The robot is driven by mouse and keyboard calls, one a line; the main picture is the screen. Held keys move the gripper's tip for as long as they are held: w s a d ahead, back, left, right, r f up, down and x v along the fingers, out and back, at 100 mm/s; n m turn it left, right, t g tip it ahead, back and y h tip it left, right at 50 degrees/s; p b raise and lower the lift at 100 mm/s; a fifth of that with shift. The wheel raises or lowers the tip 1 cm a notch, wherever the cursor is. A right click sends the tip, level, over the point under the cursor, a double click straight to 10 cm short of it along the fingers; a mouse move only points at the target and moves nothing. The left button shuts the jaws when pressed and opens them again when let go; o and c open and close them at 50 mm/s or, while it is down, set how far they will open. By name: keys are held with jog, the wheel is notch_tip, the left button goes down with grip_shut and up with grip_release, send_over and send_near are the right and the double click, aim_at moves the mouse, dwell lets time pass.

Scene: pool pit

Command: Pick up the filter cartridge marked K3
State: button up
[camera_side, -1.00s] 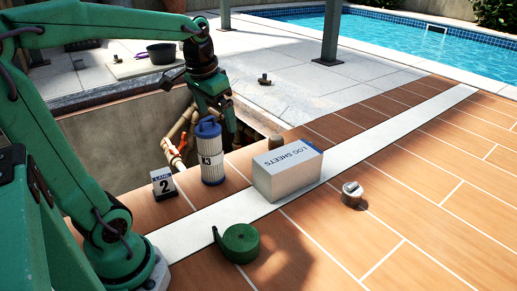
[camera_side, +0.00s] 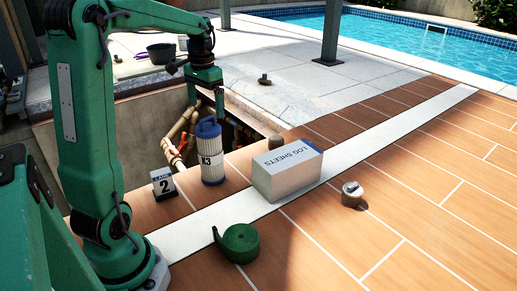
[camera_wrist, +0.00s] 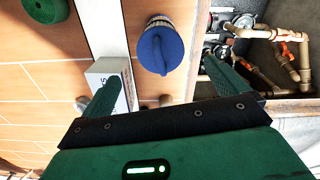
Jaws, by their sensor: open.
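The filter cartridge marked K3 (camera_side: 212,166) is a white pleated cylinder with blue end caps and a K3 label. I cannot tell the exact gap, but the cartridge is not gripped.
A green strap roll (camera_side: 238,243) and a small metal canister (camera_side: 351,194) are nearer. The open pit (camera_wrist: 262,70) holds pipes and valves.

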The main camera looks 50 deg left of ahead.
aim_at(208, 128)
jog(key=shift+f, duration=3.65)
jog(key=c, duration=1.4)
jog(key=shift+c, duration=0.2)
jog(key=shift+r, duration=0.2)
jog(key=shift+r, duration=1.75)
jog(key=shift+d+r, duration=0.1)
jog(key=shift+r, duration=0.15)
jog(key=d+r, duration=0.6)
jog(key=d, duration=0.5)
jog(key=shift+w+d+r, duration=0.2)
jog(key=shift+w+r, duration=0.1)
jog(key=shift+r, duration=0.1)
